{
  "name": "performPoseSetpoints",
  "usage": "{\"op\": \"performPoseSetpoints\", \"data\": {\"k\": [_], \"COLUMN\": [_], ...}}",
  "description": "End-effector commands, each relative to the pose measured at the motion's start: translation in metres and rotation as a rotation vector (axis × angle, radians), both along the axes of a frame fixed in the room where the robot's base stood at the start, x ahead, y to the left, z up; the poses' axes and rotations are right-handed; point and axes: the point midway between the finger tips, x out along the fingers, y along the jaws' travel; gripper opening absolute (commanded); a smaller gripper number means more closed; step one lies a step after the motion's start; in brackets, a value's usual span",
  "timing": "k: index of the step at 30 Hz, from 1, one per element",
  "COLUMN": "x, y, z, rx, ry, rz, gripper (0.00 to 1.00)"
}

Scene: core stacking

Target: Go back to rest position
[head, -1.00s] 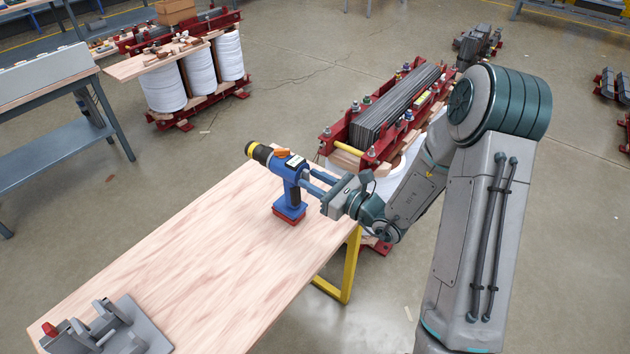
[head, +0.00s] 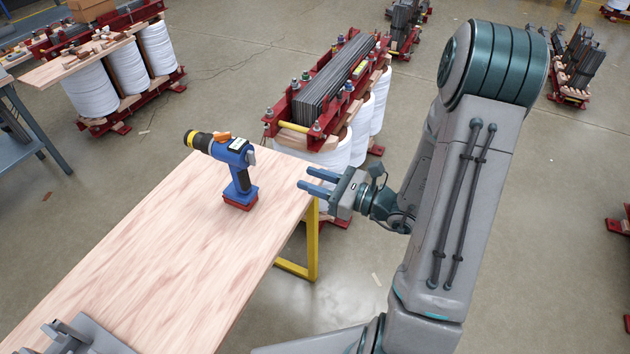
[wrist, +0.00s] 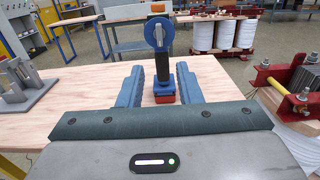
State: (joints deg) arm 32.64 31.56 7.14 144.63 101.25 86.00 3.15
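My gripper (head: 316,181) is open and empty at the right edge of the wooden table, with its two blue-grey fingers pointing left. A blue cordless drill (head: 238,172) with a yellow and black nose and a red base stands upright on the table, left of the fingertips and apart from them. In the wrist view, the drill (wrist: 160,65) stands ahead, seen in the gap between the two fingers (wrist: 157,75).
The wooden table (head: 170,245) has a grey fixture (head: 70,338) at its near left corner. A red-framed transformer core (head: 325,95) with white coils stands just behind my gripper. Another coil assembly (head: 125,65) is at the back left. Open floor lies right of my arm.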

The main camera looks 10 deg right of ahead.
Motion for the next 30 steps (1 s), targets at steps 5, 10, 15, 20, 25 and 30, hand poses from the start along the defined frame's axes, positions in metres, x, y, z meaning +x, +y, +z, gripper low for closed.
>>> {"op": "performPoseSetpoints", "data": {"k": [5,10,15,20,25,30], "x": [-0.002,-0.001,-0.001,-0.006,-0.047,-0.1], "y": [-0.002,-0.001,-0.001,0.007,0.048,0.07], "z": [0.0,0.0,0.0,0.005,0.023,0.028], "rx": [0.001,0.001,0.001,-0.027,-0.227,-0.511], "ry": [0.001,0.001,0.001,-0.015,-0.104,-0.225], "rz": [0.001,0.001,0.001,0.046,0.336,0.663], "gripper": [0.32,0.32,0.32,0.32,0.32,0.32]}}
